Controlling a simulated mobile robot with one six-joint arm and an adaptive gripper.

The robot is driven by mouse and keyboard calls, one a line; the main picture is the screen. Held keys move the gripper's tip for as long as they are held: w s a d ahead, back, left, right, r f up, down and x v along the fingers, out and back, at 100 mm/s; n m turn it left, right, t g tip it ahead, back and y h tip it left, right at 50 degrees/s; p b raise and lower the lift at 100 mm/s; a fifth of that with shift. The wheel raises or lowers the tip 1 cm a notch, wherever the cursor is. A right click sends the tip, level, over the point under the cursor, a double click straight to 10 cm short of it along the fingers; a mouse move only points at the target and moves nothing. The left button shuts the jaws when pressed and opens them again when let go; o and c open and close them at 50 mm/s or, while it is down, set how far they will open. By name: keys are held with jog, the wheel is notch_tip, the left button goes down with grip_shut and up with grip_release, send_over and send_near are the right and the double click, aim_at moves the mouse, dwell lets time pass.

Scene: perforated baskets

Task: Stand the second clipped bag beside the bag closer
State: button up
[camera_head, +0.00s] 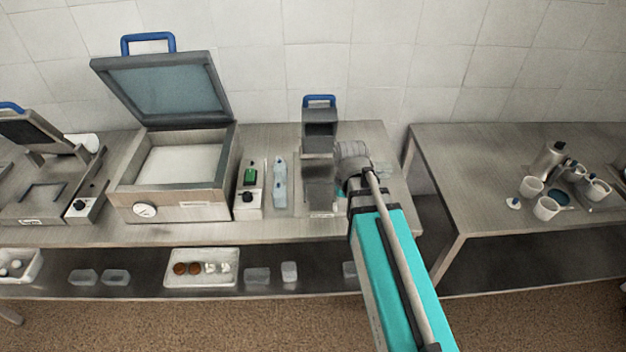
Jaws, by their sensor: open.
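A grey upright machine with a blue handle (319,130), which looks like the bag closer, stands toward the right end of the middle bench. A pale blue translucent item (280,185), perhaps a clipped bag, stands upright to its left, apart from it. Another pale translucent shape (383,169) shows just right of my gripper, too small to tell for sure. My gripper (352,150) is open at the machine's right side, at the end of my turquoise arm. Its fingertips are small and partly hidden, and I see nothing clearly held.
A large open-lidded machine (180,204) stands left, with a small control box (249,204) beside it. A tray (202,281) and clear tubs (257,276) sit on the lower shelf. The right table (480,195) holds cups and a metal flask (548,160); a gap separates the benches.

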jog(key=shift+m, duration=0.3)
jog(key=s+d, duration=0.1)
jog(key=s, duration=0.2)
jog(key=s+d, duration=0.1)
jog(key=shift+s+d, duration=0.3)
jog(key=shift+s, duration=0.05)
notch_tip(320, 180, down, 6)
jog(key=b, duration=0.6)
dwell(0.6)
